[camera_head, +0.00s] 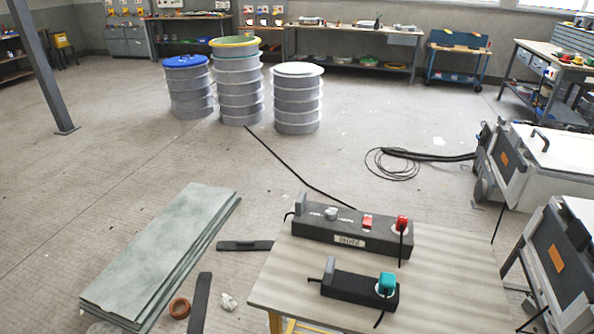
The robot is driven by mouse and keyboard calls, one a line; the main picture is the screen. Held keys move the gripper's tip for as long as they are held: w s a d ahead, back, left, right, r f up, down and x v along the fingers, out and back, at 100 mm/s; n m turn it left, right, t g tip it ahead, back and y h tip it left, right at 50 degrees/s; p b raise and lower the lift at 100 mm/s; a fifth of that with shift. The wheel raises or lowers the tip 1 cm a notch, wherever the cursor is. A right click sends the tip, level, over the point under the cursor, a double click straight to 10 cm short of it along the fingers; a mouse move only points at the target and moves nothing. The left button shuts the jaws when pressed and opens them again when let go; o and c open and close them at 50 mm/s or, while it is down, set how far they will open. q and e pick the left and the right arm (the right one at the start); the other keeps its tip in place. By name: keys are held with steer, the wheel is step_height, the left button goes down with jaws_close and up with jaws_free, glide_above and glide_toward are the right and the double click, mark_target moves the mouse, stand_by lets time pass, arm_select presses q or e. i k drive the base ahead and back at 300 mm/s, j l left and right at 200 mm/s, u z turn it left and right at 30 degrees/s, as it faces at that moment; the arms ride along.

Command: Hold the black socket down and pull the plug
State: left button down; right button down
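A small black socket block (350,286) lies near the front of the table. A teal plug (386,283) sits at its right end, in a pale round outlet, with a black cord hanging below it. A grey upright piece (328,270) stands at its left end. Behind it lies a longer dark socket block (322,232) with a label on its front. A red plug (402,223) sits in a round outlet at its right end, also with a black cord. Neither of my grippers is in view.
The table (450,270) has a bare striped top to the right of the blocks. Flat greenish sheets (165,250) are stacked at the left. Grey-and-white machines (540,165) stand at the right. A black cable coil (395,162) and stacked drums (237,85) are farther back.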

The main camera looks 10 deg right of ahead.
mark_target(387, 282)
steer(key=z, duration=1.1)
